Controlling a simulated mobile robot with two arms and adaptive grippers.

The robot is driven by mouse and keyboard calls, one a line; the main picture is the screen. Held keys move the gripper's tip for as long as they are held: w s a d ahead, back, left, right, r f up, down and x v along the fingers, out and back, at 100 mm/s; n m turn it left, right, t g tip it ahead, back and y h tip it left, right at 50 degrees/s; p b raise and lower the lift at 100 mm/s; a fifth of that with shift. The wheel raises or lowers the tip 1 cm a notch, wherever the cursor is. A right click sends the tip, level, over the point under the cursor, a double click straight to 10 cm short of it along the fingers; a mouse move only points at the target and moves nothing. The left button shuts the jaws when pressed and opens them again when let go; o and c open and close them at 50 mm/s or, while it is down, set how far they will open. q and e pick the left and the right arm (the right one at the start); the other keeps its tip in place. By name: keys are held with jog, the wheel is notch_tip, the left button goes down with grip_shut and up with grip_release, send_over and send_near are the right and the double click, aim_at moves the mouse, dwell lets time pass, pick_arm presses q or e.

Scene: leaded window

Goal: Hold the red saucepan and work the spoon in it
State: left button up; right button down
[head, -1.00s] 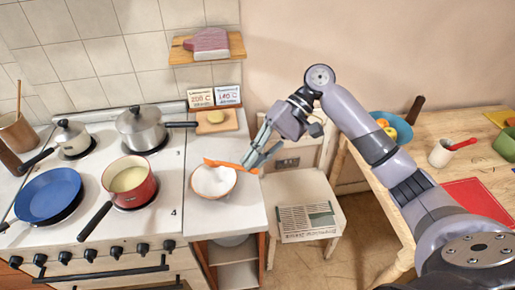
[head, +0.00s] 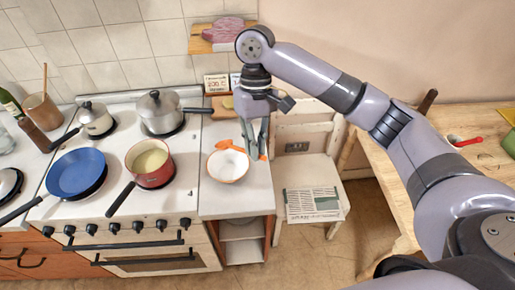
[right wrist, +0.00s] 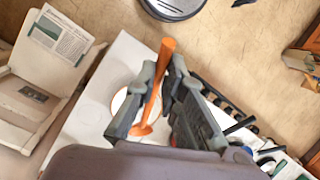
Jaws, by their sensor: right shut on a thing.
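The red saucepan (head: 163,175) stands upright on the front right of the stove, with pale yellow contents and its black handle pointing to the lower left. My right gripper (head: 255,153) is over the counter to the right of the pan, beside a white bowl (head: 229,167). It is shut on the orange spoon (head: 225,145). In the right wrist view the spoon (right wrist: 154,88) passes between the two fingers (right wrist: 160,98), partly hidden by them. The spoon is apart from the pan. My left gripper is not in view.
A blue frying pan (head: 77,172) and two lidded grey pots (head: 160,110) share the stove. A chair with a newspaper (head: 314,204) stands right of the counter. A wooden table (head: 465,170) is at the right.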

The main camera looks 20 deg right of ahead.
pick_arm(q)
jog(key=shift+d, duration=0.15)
pick_arm(e)
jog(key=shift+s+d+r, duration=0.1)
jog(key=shift+d+r, duration=0.05)
jog(key=shift+r, duration=0.2)
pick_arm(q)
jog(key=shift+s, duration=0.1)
pick_arm(e)
jog(key=w+a+r+m, duration=0.1)
jog(key=w+a, duration=0.3)
jog(key=a, duration=0.6)
jog(key=w+a+r+m, duration=0.1)
jog(key=w+a, duration=0.2)
jog(key=a, duration=0.6)
jog(key=w+a+r+m, duration=0.1)
jog(key=w+a, duration=0.3)
jog(key=a, duration=0.6)
jog(key=shift+y, duration=0.5)
jog(key=shift+s+f, duration=0.15)
jog(key=shift+f, duration=1.2)
jog(key=shift+s+f, duration=0.15)
jog(key=shift+f, duration=1.2)
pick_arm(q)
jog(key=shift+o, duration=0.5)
